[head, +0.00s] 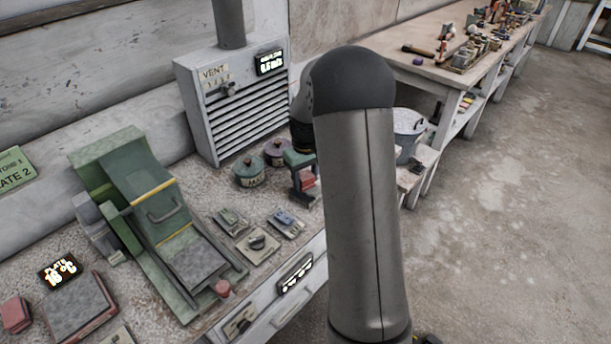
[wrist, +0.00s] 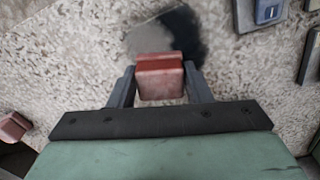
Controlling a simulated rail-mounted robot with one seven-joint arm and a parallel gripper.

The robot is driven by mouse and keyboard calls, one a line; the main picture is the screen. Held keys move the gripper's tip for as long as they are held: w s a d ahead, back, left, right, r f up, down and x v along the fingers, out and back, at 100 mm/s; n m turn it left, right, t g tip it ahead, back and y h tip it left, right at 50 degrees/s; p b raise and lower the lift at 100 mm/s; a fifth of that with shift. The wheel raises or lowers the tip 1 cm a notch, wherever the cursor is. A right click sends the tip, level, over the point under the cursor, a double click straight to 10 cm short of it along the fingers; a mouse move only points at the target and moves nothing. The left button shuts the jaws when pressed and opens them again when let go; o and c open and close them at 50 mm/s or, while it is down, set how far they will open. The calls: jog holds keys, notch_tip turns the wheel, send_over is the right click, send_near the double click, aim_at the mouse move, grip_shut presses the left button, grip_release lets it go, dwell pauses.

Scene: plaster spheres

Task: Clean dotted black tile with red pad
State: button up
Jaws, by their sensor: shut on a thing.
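My gripper (wrist: 160,70) is shut on the red pad (wrist: 160,84), which sits between its two dark fingers in the wrist view. In the head view my gripper (head: 304,188) is over the bench, left of my arm, with the red pad (head: 308,180) low in it. Just beyond the pad in the wrist view is a grey and black patch (wrist: 184,30) on the speckled top. I cannot tell whether this is the black tile or shadow, and no dots show. The pad's underside is hidden.
Two lidded pots (head: 250,172) stand left of my gripper, before the vent box (head: 232,100). Small switch units (head: 285,222) lie nearer. A green press (head: 150,215) stands at left. Another red block (wrist: 14,126) lies at the wrist view's left.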

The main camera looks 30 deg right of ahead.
jog(key=shift+d, duration=0.35)
jog(key=shift+w+d, duration=0.1)
jog(key=shift+d, duration=0.3)
jog(key=shift+a, duration=0.75)
jog(key=shift+s+a+f, duration=0.1)
jog(key=shift+s+a, duration=0.1)
jog(key=shift+a, duration=0.55)
jog(key=shift+w+d, duration=0.2)
jog(key=shift+d, duration=1.3)
jog(key=shift+s+a+b, duration=0.2)
jog(key=shift+a+b, duration=0.1)
jog(key=shift+a, duration=1.25)
